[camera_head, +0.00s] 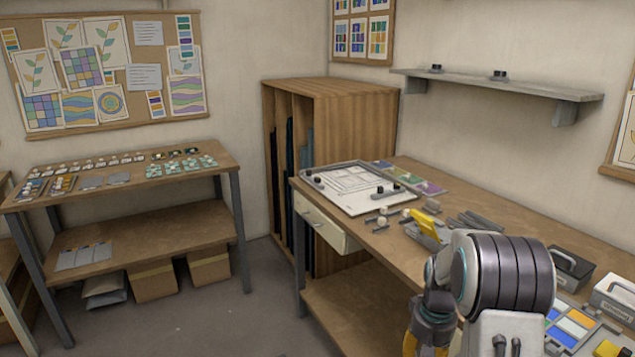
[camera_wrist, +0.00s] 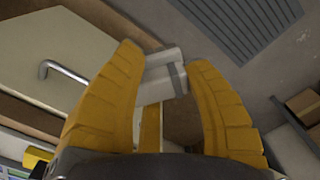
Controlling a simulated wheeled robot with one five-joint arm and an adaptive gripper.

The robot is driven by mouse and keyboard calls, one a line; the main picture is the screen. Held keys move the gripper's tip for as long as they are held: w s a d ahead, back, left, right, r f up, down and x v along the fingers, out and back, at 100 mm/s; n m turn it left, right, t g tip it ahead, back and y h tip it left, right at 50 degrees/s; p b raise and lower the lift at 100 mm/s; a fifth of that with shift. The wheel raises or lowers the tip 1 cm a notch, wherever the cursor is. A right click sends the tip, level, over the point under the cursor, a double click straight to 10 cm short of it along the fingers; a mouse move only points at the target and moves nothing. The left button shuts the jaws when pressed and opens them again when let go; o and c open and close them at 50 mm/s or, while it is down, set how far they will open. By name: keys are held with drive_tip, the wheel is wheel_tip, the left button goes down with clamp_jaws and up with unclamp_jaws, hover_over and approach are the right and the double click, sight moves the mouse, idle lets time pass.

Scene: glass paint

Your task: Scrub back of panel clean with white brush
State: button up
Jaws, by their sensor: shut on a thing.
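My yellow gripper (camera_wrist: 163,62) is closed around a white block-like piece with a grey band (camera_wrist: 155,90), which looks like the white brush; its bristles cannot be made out. In the head view my gripper is low at the bottom edge, its fingertips out of sight and its hold hidden. A panel of blue, white, orange and yellow pieces (camera_head: 572,325) lies on the right bench at the lower right, partly hidden by my arm. I cannot tell which side of it faces up. My gripper is left of it, off the bench's front edge.
The bench (camera_head: 480,192) holds a framed white drawing board (camera_head: 352,184), a grey tray with yellow things (camera_head: 427,228), a dark handled box (camera_head: 570,268) and a white handled box (camera_head: 615,297). A drawer (camera_head: 322,226) faces the open floor (camera_head: 200,315).

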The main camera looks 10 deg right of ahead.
drive_tip(key=w+a+f+n, duration=0.2)
drive_tip(key=a, duration=0.5)
drive_tip(key=w+a+f+n, duration=0.1)
drive_tip(key=w+a+f, duration=0.1)
drive_tip(key=a, duration=0.6)
drive_tip(key=shift+w+a+f+n, duration=0.2)
drive_tip(key=shift+w+f+n, duration=0.15)
drive_tip(key=shift+f, duration=0.45)
drive_tip(key=shift+r, duration=0.15)
